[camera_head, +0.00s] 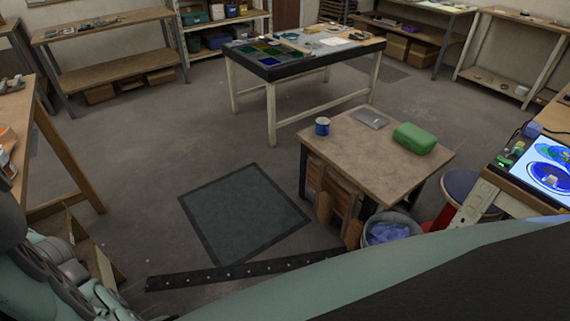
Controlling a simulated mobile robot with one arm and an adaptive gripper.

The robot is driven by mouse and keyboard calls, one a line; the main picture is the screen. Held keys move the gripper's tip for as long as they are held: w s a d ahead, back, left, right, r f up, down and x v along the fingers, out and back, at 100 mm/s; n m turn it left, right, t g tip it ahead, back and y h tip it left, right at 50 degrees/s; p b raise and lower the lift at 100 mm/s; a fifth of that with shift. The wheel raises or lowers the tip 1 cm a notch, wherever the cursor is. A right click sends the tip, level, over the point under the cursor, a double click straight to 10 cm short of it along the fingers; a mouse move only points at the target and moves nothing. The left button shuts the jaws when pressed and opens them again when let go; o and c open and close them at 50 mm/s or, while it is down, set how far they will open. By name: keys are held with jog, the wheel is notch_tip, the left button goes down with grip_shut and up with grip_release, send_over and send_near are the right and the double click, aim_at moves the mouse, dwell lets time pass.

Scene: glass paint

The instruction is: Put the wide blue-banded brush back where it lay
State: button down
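I cannot make out the wide blue-banded brush in this view. Small items lie on the far work table (262,70), but they are too small to tell whether one is a brush. A blue cup (322,126) stands on the near wooden table (365,158); no brush can be made out in it. My gripper is not in view; only parts of my own body show along the bottom and lower left.
The near table also holds a green case (415,138) and a flat grey item (370,118). A bin (391,228) with blue contents and a round stool (462,187) stand beside it. A dark mat (243,213) lies on open floor. Benches line the walls.

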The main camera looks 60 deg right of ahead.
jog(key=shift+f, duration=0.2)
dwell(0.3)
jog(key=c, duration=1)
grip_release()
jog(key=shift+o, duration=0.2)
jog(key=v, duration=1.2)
